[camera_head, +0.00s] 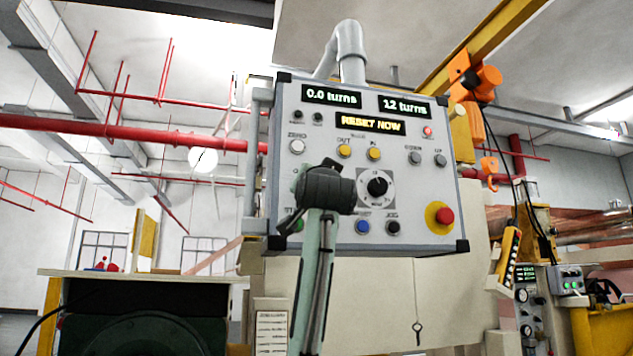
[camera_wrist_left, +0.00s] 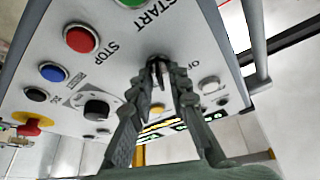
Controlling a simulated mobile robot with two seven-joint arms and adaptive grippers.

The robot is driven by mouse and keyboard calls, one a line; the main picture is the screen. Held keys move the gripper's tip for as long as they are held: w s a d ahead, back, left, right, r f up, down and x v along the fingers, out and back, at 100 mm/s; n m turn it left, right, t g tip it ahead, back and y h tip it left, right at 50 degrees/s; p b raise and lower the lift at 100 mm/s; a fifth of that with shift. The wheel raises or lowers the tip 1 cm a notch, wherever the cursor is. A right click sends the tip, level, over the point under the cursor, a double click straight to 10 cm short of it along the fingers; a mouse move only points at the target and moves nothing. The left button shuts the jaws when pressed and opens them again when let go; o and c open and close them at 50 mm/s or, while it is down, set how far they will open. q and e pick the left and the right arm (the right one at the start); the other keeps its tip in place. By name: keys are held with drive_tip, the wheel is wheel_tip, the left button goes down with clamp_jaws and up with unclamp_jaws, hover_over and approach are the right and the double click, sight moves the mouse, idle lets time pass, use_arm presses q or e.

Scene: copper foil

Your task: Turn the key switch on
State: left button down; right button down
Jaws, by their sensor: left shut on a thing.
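The grey control panel (camera_head: 320,130) fills the middle of the head view. My left gripper (camera_head: 325,188) is up against its face, left of the round black dial (camera_head: 378,186), and covers the key switch there. In the left wrist view, the panel appears roughly upside down. The dark key switch (camera_wrist_left: 157,64) sits between the fingertips of my left gripper (camera_wrist_left: 160,76), which is shut on its key. Part of an "OF..." label shows beside it; the key's exact angle is hard to tell. My right gripper is in neither view.
The panel carries a red emergency stop (camera_head: 444,215), a blue button (camera_head: 362,227) and a black button (camera_head: 393,228) near the gripper. Displays (camera_head: 370,123) read "0.0 turns", "12 turns" and "RESET NOW". A yellow pendant (camera_head: 508,255) hangs at the right.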

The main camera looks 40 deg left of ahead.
use_arm(q)
drive_tip(key=shift+m+h, duration=0.4)
drive_tip(key=shift+m, duration=0.3)
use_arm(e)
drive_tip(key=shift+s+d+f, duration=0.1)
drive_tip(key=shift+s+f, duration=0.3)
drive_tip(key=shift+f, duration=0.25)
use_arm(q)
drive_tip(key=c, duration=1.7)
unclamp_jaws()
drive_tip(key=shift+c, duration=0.2)
drive_tip(key=v, duration=1.2)
drive_tip(key=shift+a+f, duration=0.1)
drive_tip(key=shift+f, duration=0.05)
